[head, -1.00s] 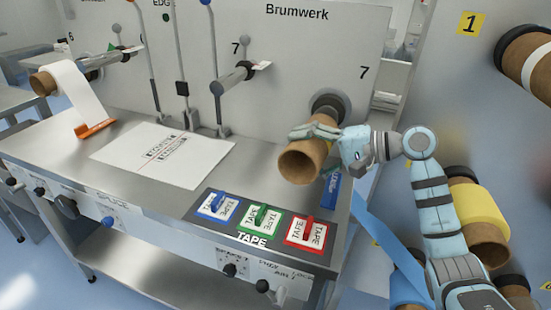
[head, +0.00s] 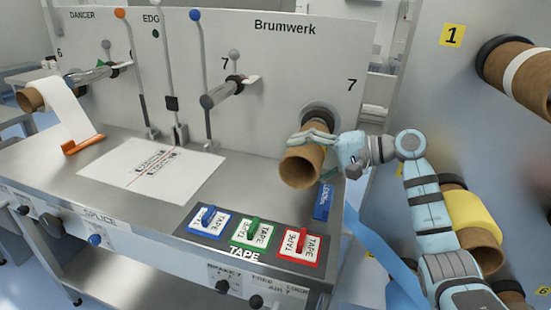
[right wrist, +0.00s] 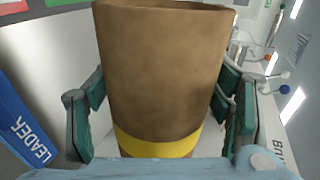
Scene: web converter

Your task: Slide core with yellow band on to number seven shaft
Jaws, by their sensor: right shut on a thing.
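A brown cardboard core (head: 302,167) is held in my right gripper (head: 313,141), in front of the machine panel beside the right-hand number 7. Its near open end faces the front. The right wrist view shows the core (right wrist: 160,70) between the two fingers, with a yellow band (right wrist: 157,146) around its lower part. Behind the core is a dark round hub (head: 320,114) with a grey rim on the panel. The core hides any shaft there, so I cannot tell whether it is around it. My left gripper is out of view.
A tape holder (head: 250,236) with blue, green and red levers lies on the table below the core. A blue LEADER block (head: 324,202) stands close by. Another shaft (head: 222,93) near a second 7 is to the left. A rack (head: 430,95) with cores is at right.

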